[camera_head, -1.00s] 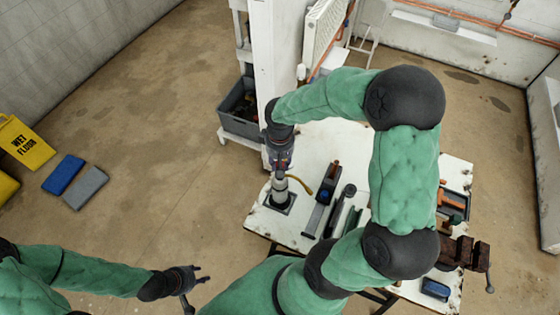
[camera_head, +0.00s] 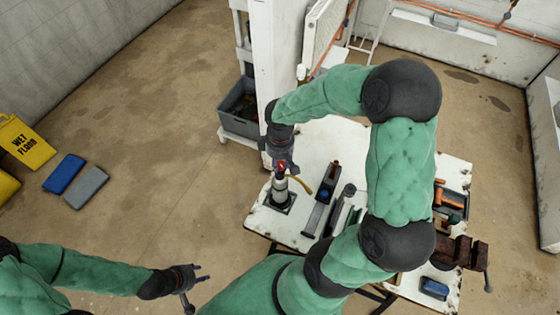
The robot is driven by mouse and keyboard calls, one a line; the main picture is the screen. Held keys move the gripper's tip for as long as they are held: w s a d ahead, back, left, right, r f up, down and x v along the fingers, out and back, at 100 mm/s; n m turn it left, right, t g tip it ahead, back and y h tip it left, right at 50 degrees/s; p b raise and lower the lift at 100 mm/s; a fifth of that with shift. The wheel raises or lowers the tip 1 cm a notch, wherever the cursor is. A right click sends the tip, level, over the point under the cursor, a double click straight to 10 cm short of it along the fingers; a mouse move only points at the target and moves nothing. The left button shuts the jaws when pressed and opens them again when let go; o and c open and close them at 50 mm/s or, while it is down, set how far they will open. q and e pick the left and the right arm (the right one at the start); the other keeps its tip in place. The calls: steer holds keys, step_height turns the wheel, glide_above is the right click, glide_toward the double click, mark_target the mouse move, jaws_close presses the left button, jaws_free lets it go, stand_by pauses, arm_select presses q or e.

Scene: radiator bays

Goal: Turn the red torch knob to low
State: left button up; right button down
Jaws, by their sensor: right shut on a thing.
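The torch (camera_head: 280,192) stands upright on a dark square base at the left of the white workbench. Its red knob (camera_head: 281,167) shows at the top, directly below my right gripper (camera_head: 280,162). My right gripper points down and is shut on the knob; its fingers partly hide it. The knob's setting marks are too small to read. My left gripper (camera_head: 197,274) is open and empty, low in the view and away from the bench.
A yellow hose (camera_head: 300,184) curves from the torch. Dark tools, including a blue-marked one (camera_head: 323,195), lie to its right. A vise (camera_head: 462,252) sits at the bench's right end. A white post (camera_head: 275,60) stands behind the torch.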

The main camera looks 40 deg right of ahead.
mark_target(280, 164)
steer(key=c, duration=0.9)
jaws_free()
step_height(280, 164, up, 12)
steer(key=shift+f, duration=0.1)
stand_by(0.3)
